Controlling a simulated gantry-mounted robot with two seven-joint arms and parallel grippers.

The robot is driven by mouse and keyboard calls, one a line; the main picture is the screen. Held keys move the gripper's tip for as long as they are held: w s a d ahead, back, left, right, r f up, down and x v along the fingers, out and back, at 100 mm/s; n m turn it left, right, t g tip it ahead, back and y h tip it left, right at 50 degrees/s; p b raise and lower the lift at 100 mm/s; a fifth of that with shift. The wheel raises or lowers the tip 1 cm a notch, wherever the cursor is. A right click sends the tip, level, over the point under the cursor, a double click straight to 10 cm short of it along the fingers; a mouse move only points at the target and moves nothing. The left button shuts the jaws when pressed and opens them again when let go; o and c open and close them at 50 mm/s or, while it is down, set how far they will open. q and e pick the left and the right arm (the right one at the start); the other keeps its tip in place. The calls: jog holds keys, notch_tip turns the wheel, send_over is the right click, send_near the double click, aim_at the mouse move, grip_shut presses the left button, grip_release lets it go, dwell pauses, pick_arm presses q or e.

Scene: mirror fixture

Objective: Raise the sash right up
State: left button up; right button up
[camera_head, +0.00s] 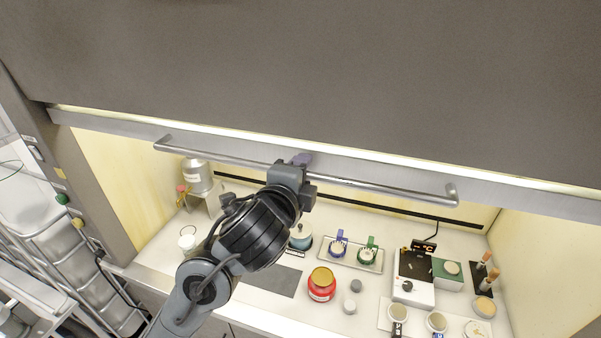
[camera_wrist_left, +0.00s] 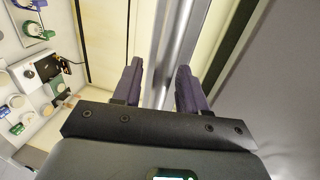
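The sash (camera_head: 330,70) is a large dark grey panel across the top of the head view. Its pale lower rail carries a long metal bar handle (camera_head: 380,186). An open gap below the sash shows the lit bench inside. My left gripper (camera_head: 301,159) is at the handle, a little left of the bar's middle, and hides part of it. In the left wrist view, its two purple fingers (camera_wrist_left: 158,85) stand apart with the handle bar (camera_wrist_left: 176,50) running between them. Slim gaps seem to show beside the bar. My right gripper is not in view.
A metal ladder-like frame (camera_head: 75,262) stands outside at left.

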pick_arm(q)
jog(key=shift+s, duration=0.1)
jog(key=shift+s, duration=0.25)
jog(key=b+v, duration=0.1)
jog(key=v, duration=0.9)
dwell(0.3)
